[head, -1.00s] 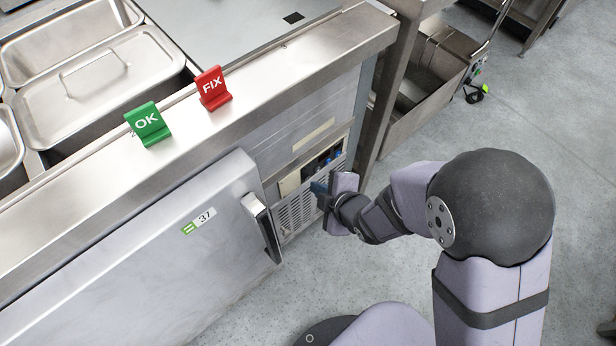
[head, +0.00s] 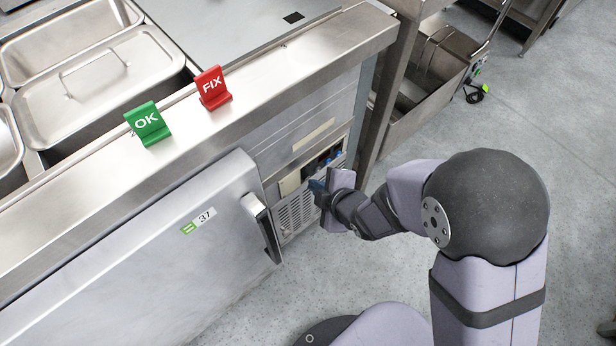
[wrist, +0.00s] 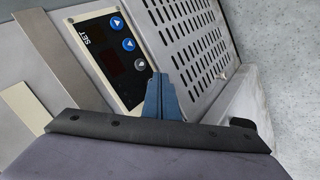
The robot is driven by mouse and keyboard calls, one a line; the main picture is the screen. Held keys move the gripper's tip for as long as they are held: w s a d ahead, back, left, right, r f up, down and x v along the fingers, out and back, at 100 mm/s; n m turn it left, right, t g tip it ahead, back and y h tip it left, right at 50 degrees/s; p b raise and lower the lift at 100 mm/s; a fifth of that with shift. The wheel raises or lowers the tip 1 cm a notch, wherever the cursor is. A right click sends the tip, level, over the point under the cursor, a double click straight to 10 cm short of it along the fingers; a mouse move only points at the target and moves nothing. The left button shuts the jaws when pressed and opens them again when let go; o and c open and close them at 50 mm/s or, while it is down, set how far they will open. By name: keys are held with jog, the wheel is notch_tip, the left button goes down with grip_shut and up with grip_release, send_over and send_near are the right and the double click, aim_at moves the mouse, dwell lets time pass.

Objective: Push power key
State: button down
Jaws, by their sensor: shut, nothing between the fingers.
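The control panel (wrist: 108,60) shows in the wrist view with a dark face, a "SET" label and a pale frame. It carries two round blue arrow keys (wrist: 123,34) and a small round grey key (wrist: 140,65) at the end near my fingers. I cannot read the mark on the grey key. In the head view the panel (head: 322,161) is partly hidden behind my gripper. My gripper (wrist: 160,79) is shut and empty, its blue fingertips just beside the grey key. Whether they touch the panel I cannot tell. It also shows in the head view (head: 315,186).
A slotted vent grille (wrist: 185,45) lies beside the panel. The fridge door (head: 150,240) with its handle (head: 262,225) stands left of my gripper. A green OK sign (head: 148,124) and a red FIX sign (head: 212,88) stand on the counter edge. The floor at right is open.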

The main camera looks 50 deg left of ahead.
jog(key=shift+a, duration=0.15)
dwell(0.5)
jog(key=shift+d, duration=0.6)
jog(key=shift+d, duration=0.1)
jog(key=shift+d, duration=2.9)
